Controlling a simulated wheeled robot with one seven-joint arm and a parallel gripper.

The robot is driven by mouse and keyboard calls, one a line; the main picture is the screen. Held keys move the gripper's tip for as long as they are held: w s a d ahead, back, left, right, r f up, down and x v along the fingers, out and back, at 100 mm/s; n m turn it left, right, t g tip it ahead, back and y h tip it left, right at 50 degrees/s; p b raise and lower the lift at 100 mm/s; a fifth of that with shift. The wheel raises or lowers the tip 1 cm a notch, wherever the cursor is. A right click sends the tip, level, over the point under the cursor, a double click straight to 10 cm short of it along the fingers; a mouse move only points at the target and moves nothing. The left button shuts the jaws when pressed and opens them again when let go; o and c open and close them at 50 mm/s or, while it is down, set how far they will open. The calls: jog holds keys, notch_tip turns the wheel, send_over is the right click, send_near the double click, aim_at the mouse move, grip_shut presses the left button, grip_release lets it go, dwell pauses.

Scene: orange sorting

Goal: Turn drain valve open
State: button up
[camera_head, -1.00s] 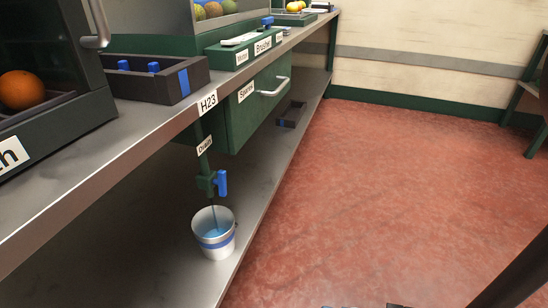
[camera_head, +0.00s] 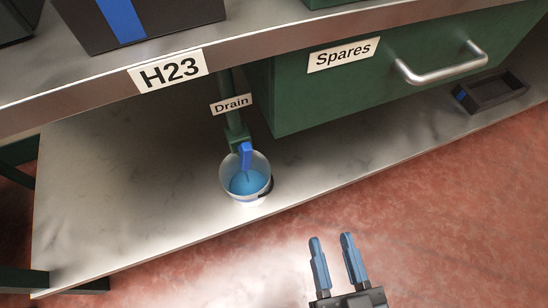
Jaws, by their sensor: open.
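The drain valve's blue handle (camera_head: 245,154) hangs below the green pipe labelled "Drain" (camera_head: 231,104), under the counter edge. The handle points downward in this view. A white bucket (camera_head: 262,197) stands under it on the lower shelf and has blue liquid (camera_head: 247,182) in it. A thin dark line shows between the valve and the liquid; I cannot tell whether it is a stream. My gripper (camera_head: 331,238) is open and empty at the bottom of the picture, its blue-grey fingers pointing up. It is apart from the valve, lower and to the right of the bucket.
The counter edge with the "H23" label (camera_head: 168,71) overhangs the valve. A green "Spares" drawer (camera_head: 390,75) with a metal handle (camera_head: 441,67) is right of the pipe. A dark open tray (camera_head: 492,95) sits on the lower shelf (camera_head: 120,180). The red floor in front is clear.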

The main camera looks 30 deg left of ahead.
aim_at(248, 160)
jog(key=shift+w+a+r+n+g+y+b, duration=0.35)
jog(key=shift+w+a, duration=0.7)
jog(key=shift+a, duration=1.9)
jog(key=shift+w+a+r+n+g+y+b, duration=0.2)
jog(key=shift+w+a+y, duration=0.7)
jog(key=shift+a, duration=2.05)
jog(key=shift+w+a+r+n+g+y+b, duration=0.1)
jog(key=shift+w+a+n+g+y+b, duration=0.3)
jog(key=shift+w+a, duration=1.7)
jog(key=shift+s+a, duration=0.85)
jog(key=shift+c, duration=0.4)
grip_shut()
